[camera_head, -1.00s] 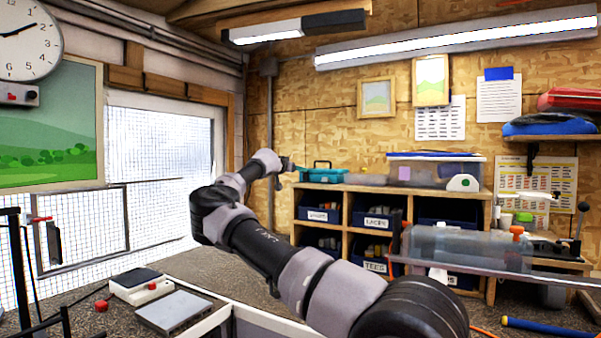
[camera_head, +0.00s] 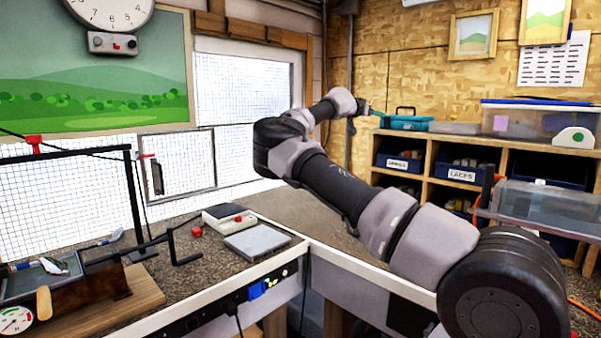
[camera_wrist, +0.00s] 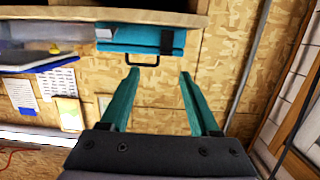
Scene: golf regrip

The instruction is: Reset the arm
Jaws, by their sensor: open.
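My arm reaches out from the lower right of the head view toward the back wall. My gripper (camera_wrist: 158,98) shows in the wrist view as two teal fingers, spread apart with nothing between them. Beyond the fingertips in that view is a teal case (camera_wrist: 143,40) with a dark handle, on a wooden shelf; the picture is upside down. In the head view the teal case (camera_head: 408,122) stands on top of the cubby shelf, just right of my arm's far end. The fingers are too small to make out there.
A workbench (camera_head: 215,275) with a grey scale (camera_head: 257,242), a black frame (camera_head: 130,200) and a wooden block (camera_head: 140,295) lies to the left. The cubby shelf (camera_head: 430,170) holds bins. A clear plastic cover (camera_head: 550,205) stands at the right. A window is behind the bench.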

